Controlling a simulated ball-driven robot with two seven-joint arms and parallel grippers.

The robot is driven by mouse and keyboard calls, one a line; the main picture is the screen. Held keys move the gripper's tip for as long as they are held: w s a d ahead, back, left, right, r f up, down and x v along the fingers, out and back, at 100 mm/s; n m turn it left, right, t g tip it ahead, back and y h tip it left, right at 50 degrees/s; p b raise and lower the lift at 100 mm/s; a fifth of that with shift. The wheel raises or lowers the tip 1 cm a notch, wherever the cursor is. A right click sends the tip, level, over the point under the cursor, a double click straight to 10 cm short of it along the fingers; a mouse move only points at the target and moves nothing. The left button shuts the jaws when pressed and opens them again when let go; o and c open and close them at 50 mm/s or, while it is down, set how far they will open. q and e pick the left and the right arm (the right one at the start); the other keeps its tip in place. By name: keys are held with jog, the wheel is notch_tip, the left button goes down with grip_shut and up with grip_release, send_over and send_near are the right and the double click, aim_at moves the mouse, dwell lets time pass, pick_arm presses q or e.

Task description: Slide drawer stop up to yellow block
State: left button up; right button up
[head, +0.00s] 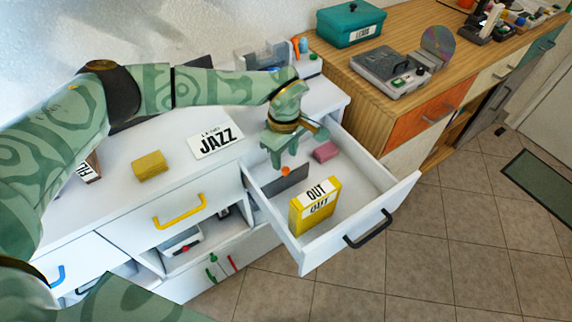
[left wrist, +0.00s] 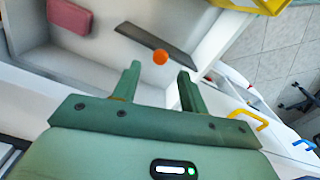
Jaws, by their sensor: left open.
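The drawer stop is a dark grey upright plate (head: 288,179) with an orange knob (head: 285,171), inside the open white drawer (head: 375,190). A yellow block labelled OUT (head: 316,205) stands in the same drawer nearer its front, with a gap between it and the plate. My left gripper (head: 284,159) is open, pointing down over the drawer just behind the knob. In the left wrist view the plate (left wrist: 140,38) and knob (left wrist: 159,57) lie just beyond the open, empty fingertips (left wrist: 158,70). The yellow block (left wrist: 248,5) shows only at the top edge there. My right gripper is out of view.
A pink block (head: 325,151) lies in the drawer's back right. A JAZZ card (head: 215,140) and a plain yellow block (head: 150,166) are on the white cabinet top. A wooden cabinet (head: 365,103) stands right of the drawer. The drawer's right floor is clear.

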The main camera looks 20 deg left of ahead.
aim_at(287, 171)
pick_arm(q)
jog(key=shift+f+b, duration=0.4)
jog(key=shift+f, duration=1.6)
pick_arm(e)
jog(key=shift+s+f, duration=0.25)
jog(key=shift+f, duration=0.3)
